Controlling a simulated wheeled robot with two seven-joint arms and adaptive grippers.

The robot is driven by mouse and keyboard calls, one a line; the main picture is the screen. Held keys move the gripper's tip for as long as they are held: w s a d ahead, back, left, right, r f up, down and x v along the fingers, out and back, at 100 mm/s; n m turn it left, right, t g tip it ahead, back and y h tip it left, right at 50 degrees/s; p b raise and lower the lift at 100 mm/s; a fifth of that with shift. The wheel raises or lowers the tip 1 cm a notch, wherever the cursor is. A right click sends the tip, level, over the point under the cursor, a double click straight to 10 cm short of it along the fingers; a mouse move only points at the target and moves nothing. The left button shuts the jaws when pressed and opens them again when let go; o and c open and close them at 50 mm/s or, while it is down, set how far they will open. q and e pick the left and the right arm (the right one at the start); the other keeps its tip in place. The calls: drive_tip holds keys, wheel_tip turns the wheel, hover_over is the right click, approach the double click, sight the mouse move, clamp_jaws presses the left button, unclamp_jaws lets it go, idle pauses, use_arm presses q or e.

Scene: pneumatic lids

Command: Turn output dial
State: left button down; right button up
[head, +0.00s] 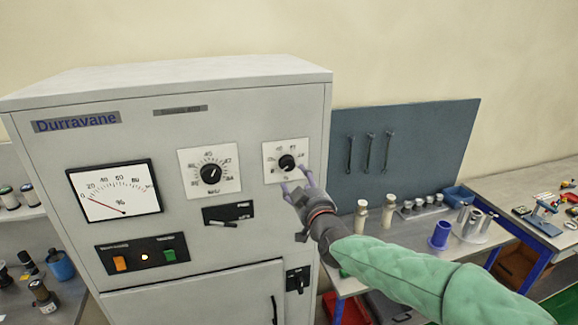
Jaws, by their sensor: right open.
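The grey cabinet (230,100) labelled Durravane fills the left and middle of the head view. It has two black dials on white scale plates: a larger one (210,173) in the middle and a smaller one (287,162) at the right. I cannot read which is the output dial. My right gripper (295,181) is open and empty, its fingers just below the smaller dial, over the lower part of its plate. I cannot tell whether a fingertip touches the dial. My left gripper is out of view.
A gauge (114,190) has its needle near the low end. Below it are an orange button (120,264), a lit lamp and a green button (169,255). A black lever switch (228,213) sits under the larger dial. A workbench with a blue cup (440,235) stands at the right.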

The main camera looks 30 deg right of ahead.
sight(289, 166)
drive_tip(key=p+x, duration=0.1)
drive_tip(key=x, duration=0.8)
drive_tip(key=shift+w+p, duration=0.15)
drive_tip(key=shift+p, duration=0.2)
drive_tip(key=c, duration=1.1)
